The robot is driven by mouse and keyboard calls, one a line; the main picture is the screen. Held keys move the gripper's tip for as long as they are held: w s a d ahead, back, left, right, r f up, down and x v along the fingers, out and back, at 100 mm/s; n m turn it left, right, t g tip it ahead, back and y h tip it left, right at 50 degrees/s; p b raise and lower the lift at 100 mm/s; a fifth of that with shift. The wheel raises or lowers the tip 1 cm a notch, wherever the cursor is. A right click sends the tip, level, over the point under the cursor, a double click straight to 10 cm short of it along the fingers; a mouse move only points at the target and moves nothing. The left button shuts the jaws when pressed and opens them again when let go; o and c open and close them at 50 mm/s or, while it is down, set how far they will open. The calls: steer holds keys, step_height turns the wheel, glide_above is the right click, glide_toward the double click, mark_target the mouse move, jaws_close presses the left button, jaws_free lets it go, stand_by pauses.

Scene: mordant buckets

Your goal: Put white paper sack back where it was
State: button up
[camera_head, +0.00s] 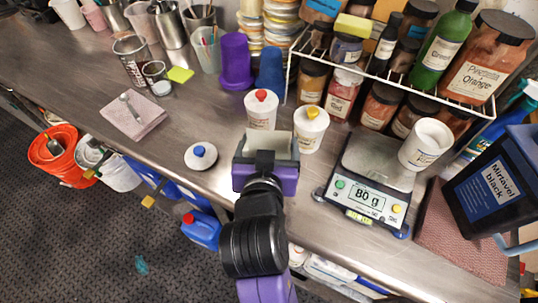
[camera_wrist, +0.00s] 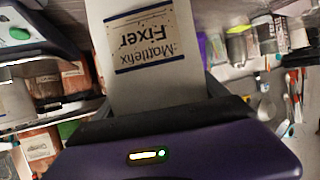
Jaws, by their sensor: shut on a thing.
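A white paper sack (camera_wrist: 152,80) is between the fingers of my gripper (camera_wrist: 160,106). Its label reads "Mattlefix Fixer" and is upside down in the wrist view. In the head view my gripper (camera_head: 266,162) is over the front part of the steel bench, and only a pale part of the sack (camera_head: 268,144) shows at its far end. The gripper is shut on the sack. The head view does not show the sack's bottom, so I cannot tell whether it touches the bench.
White pots with a red knob (camera_head: 261,112) and a yellow knob (camera_head: 310,132) stand just behind my gripper. A scale (camera_head: 368,185) reading 80 g and a white tub (camera_head: 426,146) are right. A wire rack (camera_head: 420,92) holds jars. Bare bench (camera_head: 225,130) lies left.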

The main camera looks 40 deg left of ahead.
steer(key=shift+f, duration=2.3)
steer(key=shift+f, duration=0.1)
steer(key=shift+f, duration=0.1)
steer(key=o, duration=1.6)
